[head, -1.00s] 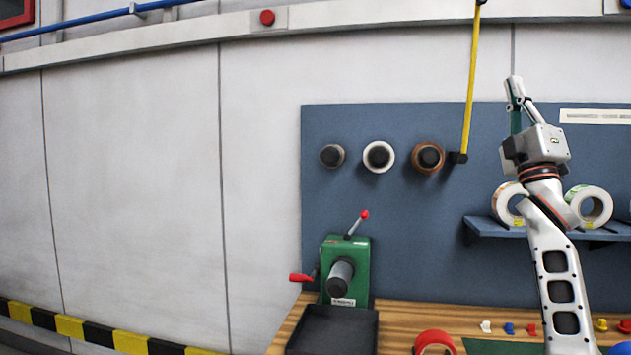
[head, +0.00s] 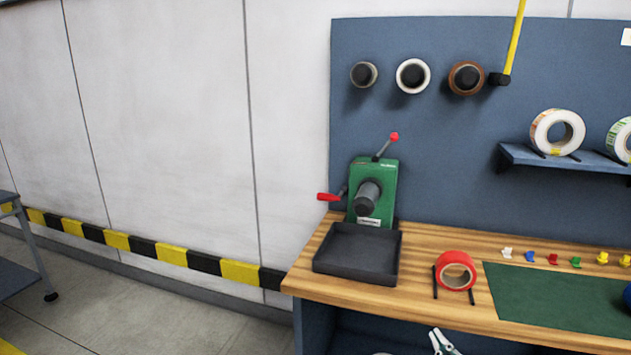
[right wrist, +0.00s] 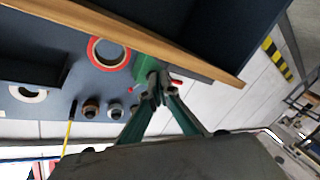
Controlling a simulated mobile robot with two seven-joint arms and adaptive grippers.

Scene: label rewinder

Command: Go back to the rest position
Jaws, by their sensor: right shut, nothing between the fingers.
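My right gripper (head: 443,342) shows only in part at the bottom edge of the head view, in front of the bench's lower shelf opening. In the right wrist view its two fingers (right wrist: 156,90) meet at their tips, with nothing between them. My left gripper is in neither current view. The green label rewinder (head: 374,190), with its red-tipped lever and red handle, stands on the wooden bench, apart from my gripper. It also shows partly, upside down, behind the fingertips in the right wrist view (right wrist: 146,66).
The wooden bench (head: 420,290) carries a black tray (head: 356,253), a red tape roll (head: 455,271), a green mat (head: 560,300) and several coloured clips. Rolls hang on the blue panel (head: 440,150). A white roll (head: 557,132) sits on the shelf.

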